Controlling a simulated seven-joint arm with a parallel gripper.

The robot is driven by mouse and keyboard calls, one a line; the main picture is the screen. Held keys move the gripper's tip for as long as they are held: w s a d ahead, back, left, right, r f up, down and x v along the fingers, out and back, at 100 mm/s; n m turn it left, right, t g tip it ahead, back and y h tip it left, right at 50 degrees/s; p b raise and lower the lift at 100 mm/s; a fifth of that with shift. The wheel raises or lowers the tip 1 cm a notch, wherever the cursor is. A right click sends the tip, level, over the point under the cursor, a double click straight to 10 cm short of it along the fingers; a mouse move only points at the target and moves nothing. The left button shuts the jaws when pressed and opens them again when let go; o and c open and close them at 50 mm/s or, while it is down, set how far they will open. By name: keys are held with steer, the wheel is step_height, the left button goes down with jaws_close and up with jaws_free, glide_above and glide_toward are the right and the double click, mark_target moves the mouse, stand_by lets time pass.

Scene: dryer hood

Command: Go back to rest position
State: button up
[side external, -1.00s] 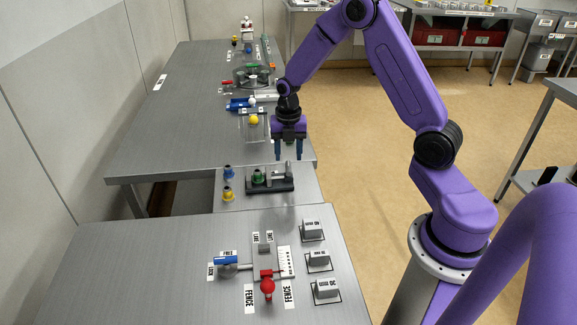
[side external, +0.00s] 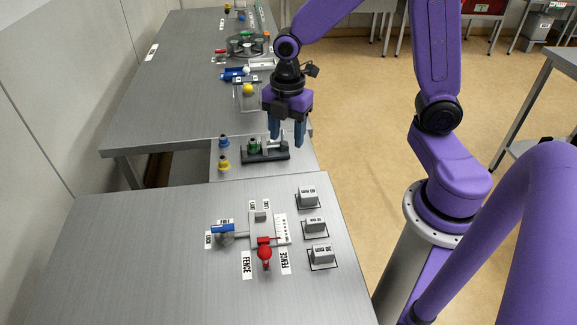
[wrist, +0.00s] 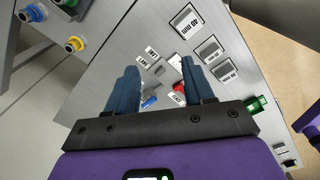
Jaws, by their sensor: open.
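My gripper (side external: 286,138) hangs with its two blue fingers pointing down and apart. Nothing shows between the fingertips. In the side view it appears over or just behind the black fixture (side external: 265,154) with the green knob (side external: 253,146); I cannot tell the exact gap. In the wrist view my gripper (wrist: 160,80) has its fingers spread, with the near bench's blue handle (wrist: 149,102) and red handle (wrist: 178,95) visible beyond them.
The near bench (side external: 130,260) carries a fence fixture with a red knob (side external: 265,252) and several grey blocks (side external: 322,254). Blue (side external: 224,141) and yellow (side external: 223,163) knobs stand left of the black fixture. A yellow ball (side external: 248,89) sits farther back.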

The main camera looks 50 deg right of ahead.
steer(key=s+r+m, duration=0.2)
steer(key=s+m, duration=0.1)
steer(key=s, duration=0.6)
steer(key=s+a+r+m, duration=0.1)
steer(key=s+m, duration=0.3)
steer(key=s, duration=0.6)
steer(key=shift+s+a+r+m, duration=0.2)
steer(key=shift+a+r+m, duration=0.1)
steer(key=shift+r, duration=0.55)
